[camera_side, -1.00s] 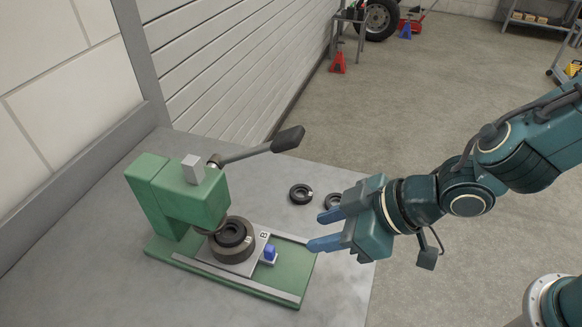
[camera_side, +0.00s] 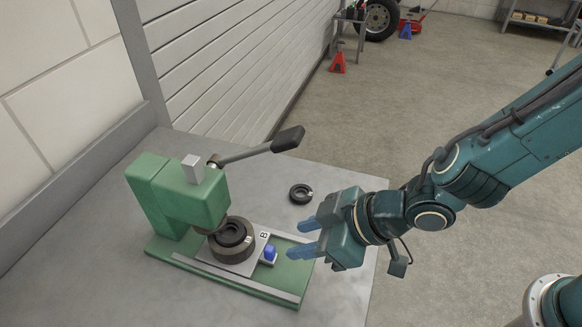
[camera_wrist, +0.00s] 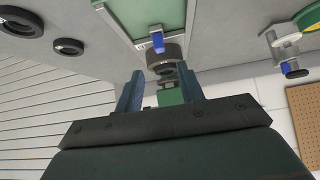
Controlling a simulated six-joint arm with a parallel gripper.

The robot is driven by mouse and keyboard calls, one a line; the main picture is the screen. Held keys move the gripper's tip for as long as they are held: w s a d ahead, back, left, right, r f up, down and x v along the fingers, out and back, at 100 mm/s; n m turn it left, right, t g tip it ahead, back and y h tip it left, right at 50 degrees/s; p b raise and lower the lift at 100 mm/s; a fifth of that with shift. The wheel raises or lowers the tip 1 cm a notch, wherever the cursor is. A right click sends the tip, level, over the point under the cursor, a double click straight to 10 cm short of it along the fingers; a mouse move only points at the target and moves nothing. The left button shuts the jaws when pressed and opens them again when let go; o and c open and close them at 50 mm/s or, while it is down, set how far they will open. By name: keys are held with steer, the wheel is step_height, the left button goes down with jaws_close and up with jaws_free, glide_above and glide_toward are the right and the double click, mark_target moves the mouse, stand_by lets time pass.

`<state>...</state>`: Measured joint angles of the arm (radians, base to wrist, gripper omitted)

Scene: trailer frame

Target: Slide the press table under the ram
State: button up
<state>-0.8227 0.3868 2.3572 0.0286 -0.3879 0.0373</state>
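The press is green, with its body (camera_side: 185,195) at the left and a long base (camera_side: 235,287) with rails. The press table is a grey plate (camera_side: 240,269) marked B, lying on the base. A blue handle (camera_side: 270,252) is at its right end; it also shows in the wrist view (camera_wrist: 157,42). A dark ring stack (camera_side: 232,243) sits on the plate, its upper left close to the press head; the ram's lower end is hidden. My gripper (camera_side: 302,238) is open and empty, just right of the blue handle and apart from it. Both fingers show in the wrist view (camera_wrist: 160,88).
A lever (camera_side: 250,152) sticks out from the press head. A black ring (camera_side: 301,193) lies on the bench behind my gripper; two rings (camera_wrist: 68,46) show in the wrist view. A blue-handled metal fixture (camera_wrist: 285,48) is at the wrist view's right.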

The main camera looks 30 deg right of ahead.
mark_target(270, 248)
steer(key=shift+x, duration=4.85)
jaws_close()
